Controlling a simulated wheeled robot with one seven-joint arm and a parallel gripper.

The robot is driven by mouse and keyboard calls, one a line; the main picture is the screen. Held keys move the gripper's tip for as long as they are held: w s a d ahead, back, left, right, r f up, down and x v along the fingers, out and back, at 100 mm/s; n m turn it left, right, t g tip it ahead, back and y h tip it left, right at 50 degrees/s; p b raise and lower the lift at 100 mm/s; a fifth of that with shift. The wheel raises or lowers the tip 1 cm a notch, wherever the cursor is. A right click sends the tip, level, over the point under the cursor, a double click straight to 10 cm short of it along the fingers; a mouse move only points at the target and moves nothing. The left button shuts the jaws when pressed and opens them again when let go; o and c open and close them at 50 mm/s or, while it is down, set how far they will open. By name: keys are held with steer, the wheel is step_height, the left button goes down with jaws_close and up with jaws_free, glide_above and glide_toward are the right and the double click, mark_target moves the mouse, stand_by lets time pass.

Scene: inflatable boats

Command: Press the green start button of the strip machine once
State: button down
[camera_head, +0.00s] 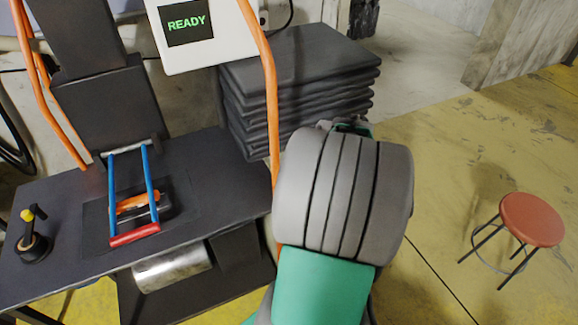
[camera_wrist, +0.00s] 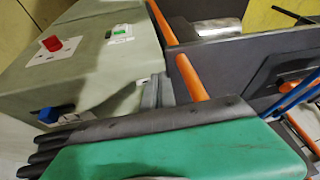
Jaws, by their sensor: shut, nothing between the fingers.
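The strip machine's white panel (camera_head: 210,40) shows a green READY on its dark screen in the head view. In the wrist view a pale grey-green cabinet (camera_wrist: 90,85) carries a small green button (camera_wrist: 108,34) beside a white label plate. A red knob (camera_wrist: 52,43) sits on a white plate to its left. My gripper (camera_wrist: 157,88) shows as two grey fingers close together, empty, in front of the cabinet's lower right part. The fingertips are apart from the green button in the picture; depth is hard to tell. In the head view my arm hides the gripper.
Orange tubes (camera_head: 266,90) rise beside the machine. A dark work table (camera_head: 215,165) bears a blue-and-red frame (camera_head: 135,238) and a yellow-topped lever (camera_head: 32,240). Dark folded sheets (camera_head: 300,60) are stacked behind. A red stool (camera_head: 532,218) stands right on open yellow floor.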

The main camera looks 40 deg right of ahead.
steer(key=w+d+r+n+t+h, duration=0.1)
steer(key=w+d+r+n+t, duration=0.3)
steer(key=w+r+n, duration=0.3)
steer(key=w+n, duration=0.1)
steer(key=n, duration=0.2)
steer(key=shift+d, duration=0.35)
steer(key=shift+f, duration=0.1)
step_height(320, 180, down, 8)
steer(key=b, duration=0.5)
steer(key=shift+f, duration=0.35)
steer(key=shift+f+b, duration=0.15)
steer(key=shift+b, duration=0.3)
stand_by(0.5)
steer(key=shift+f+b, duration=0.3)
steer(key=shift+b, duration=0.2)
